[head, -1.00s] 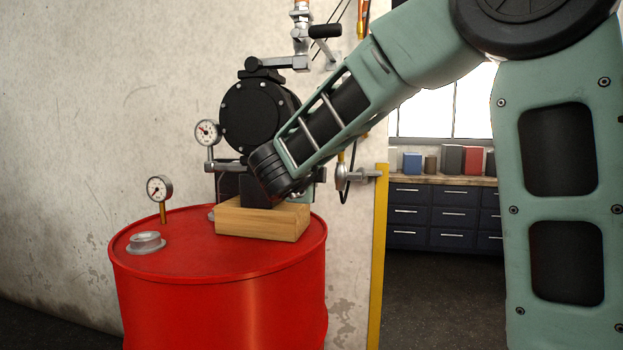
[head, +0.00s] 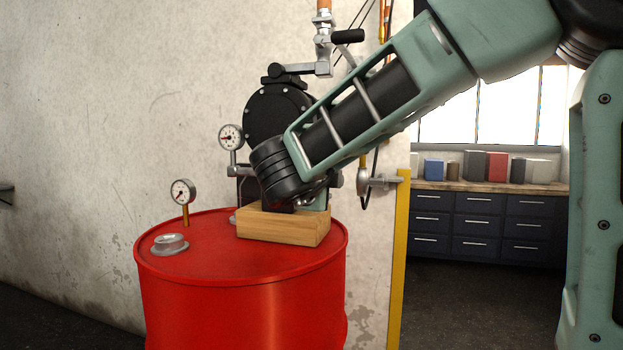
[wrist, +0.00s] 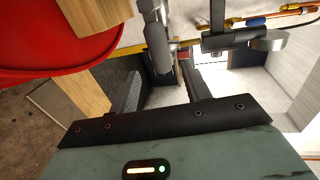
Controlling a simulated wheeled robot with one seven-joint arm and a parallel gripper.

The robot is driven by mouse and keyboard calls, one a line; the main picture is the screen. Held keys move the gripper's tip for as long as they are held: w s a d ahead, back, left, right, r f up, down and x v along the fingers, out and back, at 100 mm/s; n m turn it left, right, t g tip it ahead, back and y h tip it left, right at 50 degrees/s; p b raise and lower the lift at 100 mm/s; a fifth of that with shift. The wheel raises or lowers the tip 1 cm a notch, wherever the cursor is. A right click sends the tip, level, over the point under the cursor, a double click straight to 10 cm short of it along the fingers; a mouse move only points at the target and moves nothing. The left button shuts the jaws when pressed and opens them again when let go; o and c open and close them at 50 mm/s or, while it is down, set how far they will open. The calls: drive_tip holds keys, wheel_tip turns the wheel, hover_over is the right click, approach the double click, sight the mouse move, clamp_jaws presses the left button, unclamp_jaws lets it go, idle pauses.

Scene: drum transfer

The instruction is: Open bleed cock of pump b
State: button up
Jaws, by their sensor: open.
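One black round-faced pump (head: 272,112) stands by the wall behind the red drum (head: 240,320); no label shows whether it is pump b. A grey fitting with a hose (head: 378,182) sits at its right, and a valve with a black handle (head: 347,36) is above it. I cannot tell which is the bleed cock. My gripper (wrist: 160,72) is open, with nothing between its fingers in the wrist view. A grey cylindrical fitting (wrist: 158,55) lies beyond the fingertips, apparently not gripped. My wrist hides most of the gripper and the lower pump in the head view.
A wooden block (head: 280,226) lies on the drum top, close under my wrist. Two gauges (head: 183,192) (head: 230,138) stand left of the pump. A yellow post (head: 400,260) edges the wall. Floor is open before the drawers (head: 480,222).

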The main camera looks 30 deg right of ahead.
drive_tip(key=v, duration=1)
drive_tip(key=shift+s, duration=0.15)
drive_tip(key=shift+a, duration=0.15)
